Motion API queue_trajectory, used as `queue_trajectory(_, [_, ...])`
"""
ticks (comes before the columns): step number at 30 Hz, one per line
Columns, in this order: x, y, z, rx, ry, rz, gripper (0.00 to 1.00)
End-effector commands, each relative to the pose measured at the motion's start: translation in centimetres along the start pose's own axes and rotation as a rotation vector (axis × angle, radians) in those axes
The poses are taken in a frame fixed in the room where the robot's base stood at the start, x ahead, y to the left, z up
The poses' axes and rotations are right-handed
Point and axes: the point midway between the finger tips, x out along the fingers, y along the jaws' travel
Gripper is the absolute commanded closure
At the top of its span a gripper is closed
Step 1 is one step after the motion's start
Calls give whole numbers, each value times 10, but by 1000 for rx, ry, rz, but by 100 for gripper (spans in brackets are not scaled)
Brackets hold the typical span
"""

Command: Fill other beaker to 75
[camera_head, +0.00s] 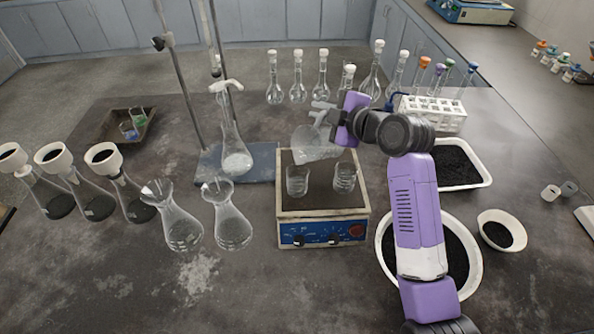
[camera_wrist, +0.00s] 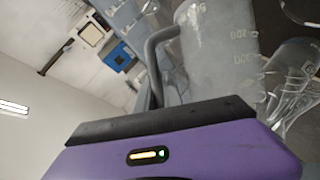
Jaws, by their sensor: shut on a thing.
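No stream is visible.
A stand with a hanging flask (camera_head: 235,150) is left of the shaker. Two conical flasks (camera_head: 232,222) stand at front left. Several stoppered flasks are behind. A test-tube rack (camera_head: 432,113), a tray of black grains (camera_head: 487,178) and white bowls (camera_head: 477,262) are right.

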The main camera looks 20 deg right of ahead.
Motion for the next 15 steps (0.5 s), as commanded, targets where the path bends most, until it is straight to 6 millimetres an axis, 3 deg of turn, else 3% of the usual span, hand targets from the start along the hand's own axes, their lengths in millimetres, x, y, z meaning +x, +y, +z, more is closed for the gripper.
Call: queue_trajectory(15, [-2,2,-4,-24,-4,11,100])
